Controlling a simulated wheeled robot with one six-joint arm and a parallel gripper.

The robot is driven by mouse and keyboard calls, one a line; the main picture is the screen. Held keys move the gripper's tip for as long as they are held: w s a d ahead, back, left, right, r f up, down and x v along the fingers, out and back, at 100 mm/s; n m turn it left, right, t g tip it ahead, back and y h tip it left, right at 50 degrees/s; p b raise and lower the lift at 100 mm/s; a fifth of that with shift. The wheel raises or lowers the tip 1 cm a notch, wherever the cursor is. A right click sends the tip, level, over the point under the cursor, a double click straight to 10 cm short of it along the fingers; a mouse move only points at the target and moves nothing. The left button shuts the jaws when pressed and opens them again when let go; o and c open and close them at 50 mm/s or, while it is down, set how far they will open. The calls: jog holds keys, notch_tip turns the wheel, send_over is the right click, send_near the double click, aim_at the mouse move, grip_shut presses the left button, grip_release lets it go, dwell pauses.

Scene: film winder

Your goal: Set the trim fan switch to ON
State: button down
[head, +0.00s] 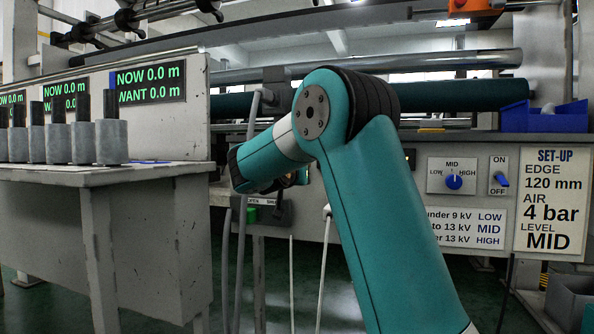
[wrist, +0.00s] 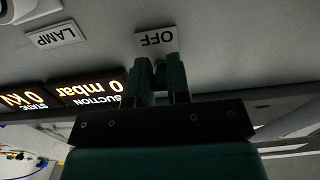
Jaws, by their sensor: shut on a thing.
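In the wrist view, which is upside down, my gripper (wrist: 160,68) is shut on a small switch lever (wrist: 160,70) in a grey panel. The fingers hide most of the lever, so its position cannot be read. An OFF label (wrist: 155,38) is just beyond the fingertips. No ON label or switch name shows there, so I cannot confirm that it is the trim fan switch. In the head view my own arm hides the fingertips and this switch.
The wrist view shows a LAMP label (wrist: 57,35) and a lit suction display (wrist: 90,88). In the head view, a blue ON/OFF switch (head: 502,180) and a LOW-MID-HIGH knob (head: 454,182) are on the right panel. Grey rolls (head: 111,142) stand on a left table.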

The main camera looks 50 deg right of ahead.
notch_tip(320, 180, up, 2)
jog(key=g+y+p, duration=0.1)
jog(key=y+p, duration=0.1)
jog(key=p, duration=0.5)
jog(key=shift+s+a+r, duration=0.1)
jog(key=shift+a, duration=0.05)
jog(key=y+p, duration=0.1)
jog(key=p, duration=0.2)
jog(key=g+y+p, duration=0.1)
jog(key=p, duration=0.2)
jog(key=shift+r+y, duration=0.4)
jog(key=g+y+p, duration=0.1)
jog(key=y+p, duration=0.1)
jog(key=p, duration=0.4)
jog(key=shift+r+y, duration=0.15)
jog(key=shift+y, duration=0.15)
jog(key=y+p, duration=0.1)
jog(key=p, duration=0.1)
jog(key=shift+g+p, duration=0.4)
jog(key=shift+f, duration=0.2)
jog(key=c, duration=1.1)
grip_release()
jog(key=shift+r, duration=0.1)
